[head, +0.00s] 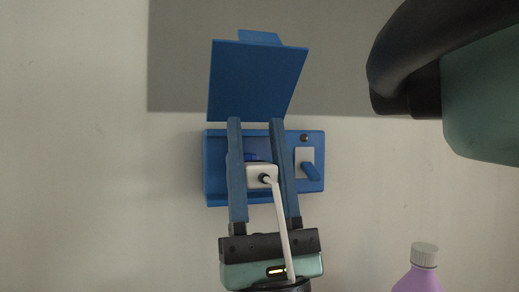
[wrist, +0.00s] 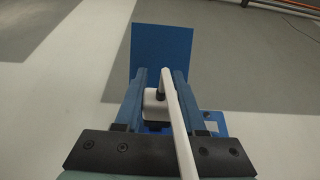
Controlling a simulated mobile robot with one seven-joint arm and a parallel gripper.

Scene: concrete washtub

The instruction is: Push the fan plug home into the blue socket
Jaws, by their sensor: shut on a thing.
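The blue socket box (head: 214,188) is on the pale wall, with its blue lid (head: 257,82) swung up and open. My gripper (head: 256,150) is in front of the box, its two blue fingers shut on the white fan plug (head: 258,172). The plug's white cord (head: 281,220) runs down across my gripper. In the wrist view the plug (wrist: 153,104) is between the fingers, with the open lid (wrist: 161,50) beyond it. The plug and fingers hide the socket opening, so I cannot tell how deep the plug sits.
A blue switch (head: 311,171) on a white plate and a round knob (head: 304,138) are at the box's right side. A purple bottle (head: 418,279) with a pale cap stands at lower right. The wall left of the box is clear.

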